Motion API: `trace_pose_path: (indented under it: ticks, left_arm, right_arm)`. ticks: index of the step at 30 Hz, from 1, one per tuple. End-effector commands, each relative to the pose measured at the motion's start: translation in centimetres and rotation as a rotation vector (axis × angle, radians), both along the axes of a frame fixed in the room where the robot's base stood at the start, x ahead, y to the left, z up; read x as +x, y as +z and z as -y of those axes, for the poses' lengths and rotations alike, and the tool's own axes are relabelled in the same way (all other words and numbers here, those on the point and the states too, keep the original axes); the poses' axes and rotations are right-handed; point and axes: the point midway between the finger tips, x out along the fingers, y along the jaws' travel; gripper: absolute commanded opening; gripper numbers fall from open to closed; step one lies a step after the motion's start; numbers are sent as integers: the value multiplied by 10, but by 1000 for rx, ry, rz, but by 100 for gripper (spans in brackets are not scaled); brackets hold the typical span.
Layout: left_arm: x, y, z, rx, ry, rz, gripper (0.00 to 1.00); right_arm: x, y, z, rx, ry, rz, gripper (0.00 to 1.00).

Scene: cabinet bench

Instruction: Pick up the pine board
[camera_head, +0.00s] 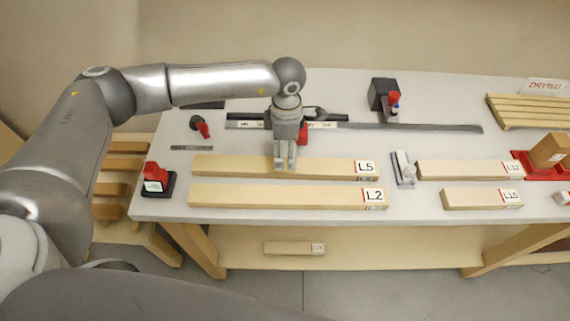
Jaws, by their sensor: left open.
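Several pale wooden boards lie flat on the grey bench; I cannot tell which one the task means. A long board labelled L5 (230,165) lies across the left half, and a long board labelled L2 (280,197) lies in front of it. Shorter boards labelled L12 (460,169) and L10 (475,199) lie to the right. My left gripper (285,166) points down over the middle of the L5 board, its fingers open and close together. I cannot tell whether the fingertips touch the board. My right gripper is not in view.
A small labelled board (290,248) lies on the lower shelf. A red-and-black device (155,180) stands at the bench's left end, a black block (382,94) at the back. A slatted drying rack (530,112) and red holder (540,168) are at right.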

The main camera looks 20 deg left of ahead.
Motion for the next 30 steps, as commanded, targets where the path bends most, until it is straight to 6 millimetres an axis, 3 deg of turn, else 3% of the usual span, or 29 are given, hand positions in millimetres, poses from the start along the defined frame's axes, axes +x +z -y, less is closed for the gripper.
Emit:
trace_pose_path:
  ticks: [8, 12, 21, 30]
  left_arm:
    - [-10, -27, -1, 1, -1, -4, 74]
    - [-9, -47, -1, -2, 1, -3, 74]
    - [-9, -53, -1, -2, 0, 0, 74]
    - [-9, -53, -1, -2, 0, 0, 36]
  right_arm:
    - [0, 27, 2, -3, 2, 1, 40]
    - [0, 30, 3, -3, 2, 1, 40]
    - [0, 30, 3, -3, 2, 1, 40]
    - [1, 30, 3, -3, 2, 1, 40]
